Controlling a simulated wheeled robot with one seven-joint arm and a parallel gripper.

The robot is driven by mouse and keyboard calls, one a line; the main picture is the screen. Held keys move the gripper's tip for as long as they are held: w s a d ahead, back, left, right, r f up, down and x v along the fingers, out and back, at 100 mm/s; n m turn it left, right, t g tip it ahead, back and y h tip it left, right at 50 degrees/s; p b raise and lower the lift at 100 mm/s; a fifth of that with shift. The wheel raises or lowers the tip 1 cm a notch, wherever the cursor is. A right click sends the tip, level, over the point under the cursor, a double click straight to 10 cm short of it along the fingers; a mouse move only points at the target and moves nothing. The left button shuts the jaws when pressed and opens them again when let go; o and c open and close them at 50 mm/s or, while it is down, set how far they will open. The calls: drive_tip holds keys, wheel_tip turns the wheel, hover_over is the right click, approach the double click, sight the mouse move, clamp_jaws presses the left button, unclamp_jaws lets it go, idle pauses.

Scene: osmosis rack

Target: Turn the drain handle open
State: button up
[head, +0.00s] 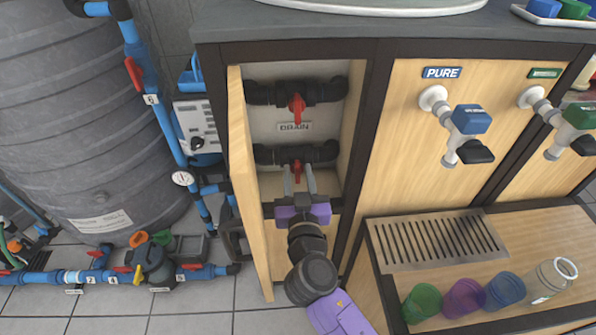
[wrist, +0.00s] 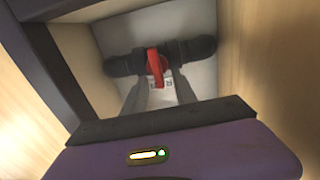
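Inside an open cabinet, two black pipe valves sit one above the other. The upper red handle (head: 296,104) has a plate (head: 294,126) just below it that seems to read "DRAIN". The lower red handle (head: 297,166) is at my fingertips. My gripper (head: 300,180) reaches into the cabinet at this lower valve. In the wrist view, one red handle (wrist: 155,68) stands across its horizontal black pipe (wrist: 190,50). My open fingers (wrist: 158,92) lie on either side below it, and contact is not clear. A plate behind them is mostly hidden.
The cabinet's open door (head: 250,190) stands close left of my arm, with a dark frame post (head: 357,130) on the right. A drip grate (head: 435,240) and several coloured cups are at right. A grey tank (head: 80,120) with blue pipes is at left.

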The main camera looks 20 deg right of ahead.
drive_tip(key=shift+w+d, duration=0.15)
drive_tip(key=shift+w, duration=0.15)
clamp_jaws()
